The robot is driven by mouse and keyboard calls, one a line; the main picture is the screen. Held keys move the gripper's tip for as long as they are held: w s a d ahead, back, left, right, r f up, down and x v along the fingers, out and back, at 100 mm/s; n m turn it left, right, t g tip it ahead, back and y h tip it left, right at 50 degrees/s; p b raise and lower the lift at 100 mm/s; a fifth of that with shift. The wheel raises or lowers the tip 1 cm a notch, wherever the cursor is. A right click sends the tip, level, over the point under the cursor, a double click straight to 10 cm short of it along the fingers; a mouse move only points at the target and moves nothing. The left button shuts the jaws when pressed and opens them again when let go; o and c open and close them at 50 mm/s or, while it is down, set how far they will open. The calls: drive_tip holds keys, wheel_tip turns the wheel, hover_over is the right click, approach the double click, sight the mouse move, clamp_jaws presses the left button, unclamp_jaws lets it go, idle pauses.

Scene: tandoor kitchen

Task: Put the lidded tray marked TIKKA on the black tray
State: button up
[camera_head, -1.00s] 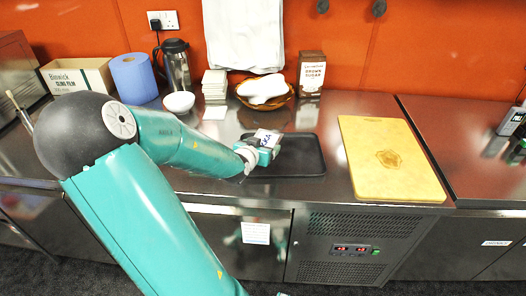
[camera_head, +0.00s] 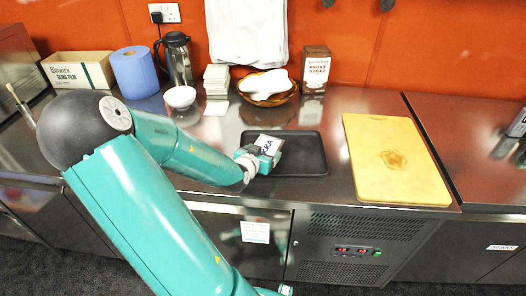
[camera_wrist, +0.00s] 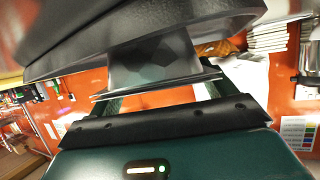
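The lidded tray marked TIKKA (camera_head: 268,145) shows as a white lid with dark letters, only partly readable, at my gripper (camera_head: 262,160) in the head view. My gripper is shut on it and holds it over the left part of the black tray (camera_head: 308,160). In the wrist view the lidded tray (camera_wrist: 155,62) is a grey shape with a thin rim between the fingers. A large dark surface, apparently the black tray (camera_wrist: 60,45), lies close to it there. The gripper hides part of the lidded tray, and I cannot tell whether it touches the black tray.
A yellow cutting board (camera_head: 392,165) lies right of the black tray. Behind stand a basket (camera_head: 268,98), a brown sugar box (camera_head: 315,68), stacked white items (camera_head: 216,80), a white bowl (camera_head: 180,97) and a flask (camera_head: 177,60). The steel counter's front edge runs close before the black tray.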

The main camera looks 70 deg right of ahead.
drive_tip(key=o, duration=0.4)
drive_tip(key=shift+c, duration=0.2)
